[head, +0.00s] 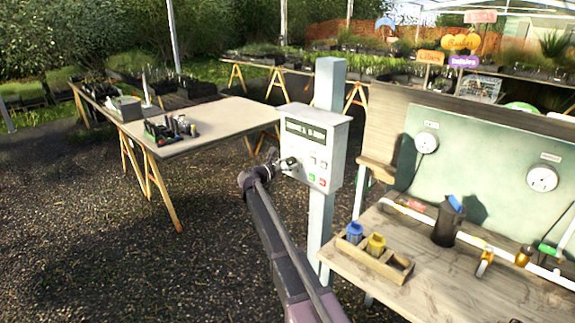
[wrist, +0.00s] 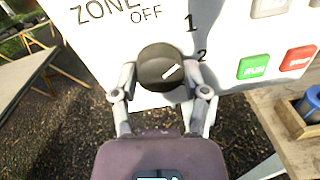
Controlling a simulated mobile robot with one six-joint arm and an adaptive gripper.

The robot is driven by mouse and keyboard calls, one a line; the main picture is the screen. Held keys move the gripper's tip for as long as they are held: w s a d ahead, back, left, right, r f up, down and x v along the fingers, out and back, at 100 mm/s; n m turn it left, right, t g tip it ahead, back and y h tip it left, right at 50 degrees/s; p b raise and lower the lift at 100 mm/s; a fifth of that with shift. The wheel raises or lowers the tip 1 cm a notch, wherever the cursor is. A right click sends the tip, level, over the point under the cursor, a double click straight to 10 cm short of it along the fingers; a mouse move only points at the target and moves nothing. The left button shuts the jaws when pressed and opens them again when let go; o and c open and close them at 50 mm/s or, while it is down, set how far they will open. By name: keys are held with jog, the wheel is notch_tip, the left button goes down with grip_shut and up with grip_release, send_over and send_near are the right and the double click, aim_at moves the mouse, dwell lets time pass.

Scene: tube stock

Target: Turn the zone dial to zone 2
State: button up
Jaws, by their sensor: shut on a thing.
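The zone dial (wrist: 158,60) is a dark round knob with a white pointer mark, on the white panel of the control box (head: 318,140). OFF, 1 and 2 are printed around it in the wrist view. The mark slants to the upper right, towards the side where 1 and 2 stand; I cannot tell whether it lines up exactly with the 2. My gripper (wrist: 161,76) has one finger on each side of the dial and is shut on it. In the head view my gripper (head: 281,166) is at the box's left side and hides most of the dial.
Green and red buttons (wrist: 254,67) sit right of the dial. The box is on a grey post (head: 321,225). A wooden bench (head: 450,285) with a small crate (head: 352,252) and pipes stands close on the right. A table (head: 215,125) is behind left.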

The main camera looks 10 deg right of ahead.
jog(key=m, duration=0.4)
jog(key=shift+d+m, duration=0.1)
jog(key=shift+m, duration=0.2)
jog(key=m, duration=0.4)
jog(key=shift+p, duration=0.35)
jog(key=o, duration=1.1)
jog(key=shift+d, duration=0.1)
jog(key=shift+o, duration=0.2)
